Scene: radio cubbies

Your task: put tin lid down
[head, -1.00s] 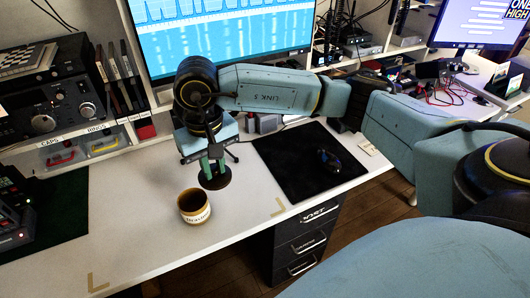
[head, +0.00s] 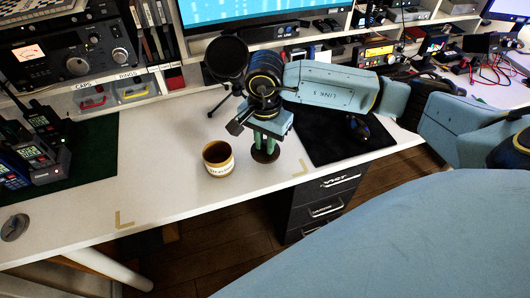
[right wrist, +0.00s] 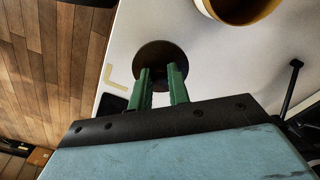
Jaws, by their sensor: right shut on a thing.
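The tin (head: 218,158) is a round ochre container with a pale label. It stands open at the top on the white desk, and its rim also shows at the top of the right wrist view (right wrist: 240,12). The tin lid (head: 265,154) is a dark round disc to the right of the tin, apart from it. My right gripper (head: 265,144) points down with its green fingers shut on the lid. The fingers also meet the lid (right wrist: 160,53) in the right wrist view. The lid is at or just above the desk; I cannot tell if it touches. My left gripper is not seen.
Tan corner marks (head: 303,168) (head: 124,220) lie on the desk (head: 170,190). A black mat (head: 335,140) is right of the gripper. A small tripod (head: 224,100) stands behind. Radios (head: 35,150) sit on a green mat at left. The desk left of the tin is clear.

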